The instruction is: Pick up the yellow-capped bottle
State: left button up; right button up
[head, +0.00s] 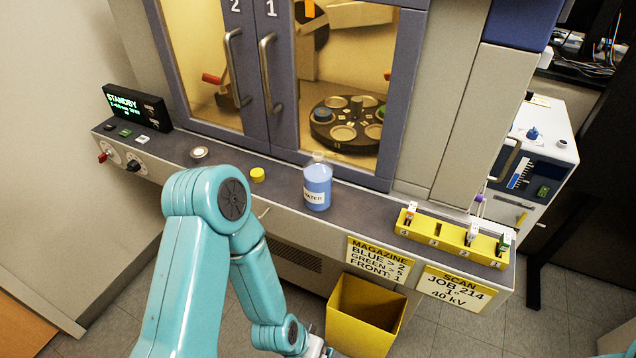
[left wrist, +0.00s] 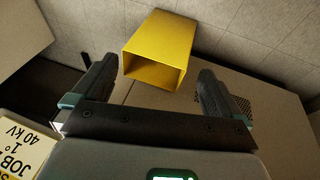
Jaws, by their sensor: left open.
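A bottle of blue liquid (head: 317,187) with a white label reading "WATER" stands upright on the grey counter in the head view. Its neck looks pale and clear, with no yellow cap on it. A small yellow round cap-like piece (head: 257,174) sits on the counter to its left; I cannot tell whether anything is under it. My left gripper (left wrist: 157,68) is open and empty in the left wrist view. In the head view its arm reaches down in front of the counter, with the gripper at the bottom edge, low and away from the bottle. My right gripper is out of view.
A yellow open bin (head: 366,318) stands below the counter; it also shows between my left fingers in the wrist view (left wrist: 155,72). A yellow slotted magazine (head: 453,237) lies right of the bottle. Cabinet doors with handles (head: 265,70) rise behind.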

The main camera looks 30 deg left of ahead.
pick_arm(q)
jog(key=w+a+r+t+y+b, duration=0.25)
jog(key=w+a+r+t, duration=0.2)
jog(key=w, duration=0.35)
jog(key=n+t+y+b, duration=0.2)
jog(key=t+y+b, duration=0.1)
jog(key=t+b, duration=0.9)
send_near(312, 184)
jog(key=shift+g, duration=0.85)
jog(key=w+p, duration=0.1)
jog(key=p, duration=0.2)
jog(key=w+r+p, duration=0.1)
jog(key=w+p, duration=0.1)
jog(key=p, duration=0.1)
jog(key=w+r+p, duration=0.1)
jog(key=p, duration=0.2)
jog(key=shift+w+a, duration=0.3)
jog(key=shift+a, duration=0.1)
jog(key=w, duration=0.4)
jog(key=shift+w+a+f, duration=0.3)
jog(key=shift+w+a, duration=0.05)
jog(key=shift+w, duration=0.55)
jog(key=w, duration=0.3)
jog(key=w+p, duration=0.1)
jog(key=shift+w+a+f, duration=0.25)
jog(key=shift+w, duration=0.05)
jog(key=shift+s+r, duration=0.1)
